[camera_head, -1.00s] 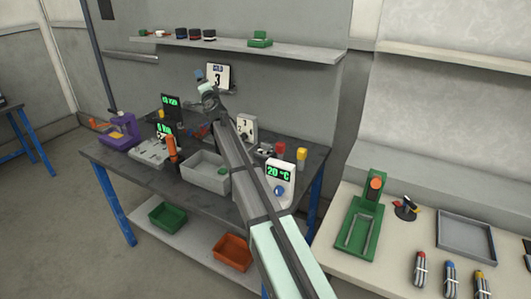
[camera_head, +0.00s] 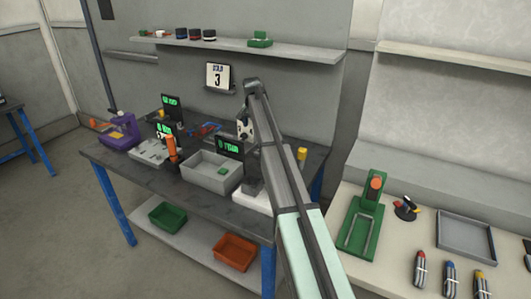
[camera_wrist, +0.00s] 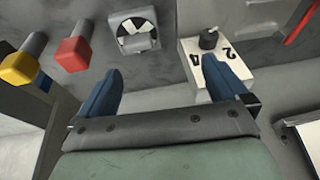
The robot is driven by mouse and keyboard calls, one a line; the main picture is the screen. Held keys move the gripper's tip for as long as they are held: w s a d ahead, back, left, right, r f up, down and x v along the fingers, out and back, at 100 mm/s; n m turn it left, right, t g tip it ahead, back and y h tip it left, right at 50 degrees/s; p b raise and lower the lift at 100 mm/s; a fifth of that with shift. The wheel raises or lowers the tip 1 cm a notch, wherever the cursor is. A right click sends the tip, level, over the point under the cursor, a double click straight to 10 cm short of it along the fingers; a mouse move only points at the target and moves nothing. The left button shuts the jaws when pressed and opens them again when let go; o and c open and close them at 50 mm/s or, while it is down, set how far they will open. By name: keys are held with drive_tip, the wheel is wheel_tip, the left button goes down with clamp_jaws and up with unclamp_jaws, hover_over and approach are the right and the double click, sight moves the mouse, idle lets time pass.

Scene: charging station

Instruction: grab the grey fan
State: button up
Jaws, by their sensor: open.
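The grey fan (camera_wrist: 135,36), a small square block with a dark and white round face, is on the grey table top in the wrist view. In the head view my arm hides it. My gripper (camera_wrist: 160,66) is open, with its two blue fingers apart and nothing between them. The fan is beyond the fingertips, a little left of the middle of the gap, and not touched. The head view shows my arm reaching over the table, with the fingers hidden.
In the wrist view, a red-capped post (camera_wrist: 74,52) and a yellow-capped post (camera_wrist: 20,68) stand left of the fan. A white numbered box (camera_wrist: 208,68) with a black knob is by the right finger. A grey bin (camera_head: 207,176) stands left of my arm.

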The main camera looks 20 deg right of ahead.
drive_tip(key=shift+g+h, duration=0.3)
drive_tip(key=shift+g, duration=0.2)
drive_tip(key=d+f, duration=0.1)
drive_tip(key=f, duration=0.1)
drive_tip(key=d+f, duration=0.1)
drive_tip(key=f, duration=0.2)
drive_tip(key=d+f, duration=0.1)
drive_tip(key=f, duration=0.2)
drive_tip(key=shift+w+d+f, duration=0.15)
drive_tip(key=shift+d, duration=0.2)
drive_tip(key=shift+x, duration=2.6)
drive_tip(key=c, duration=0.8)
drive_tip(key=shift+c, duration=0.2)
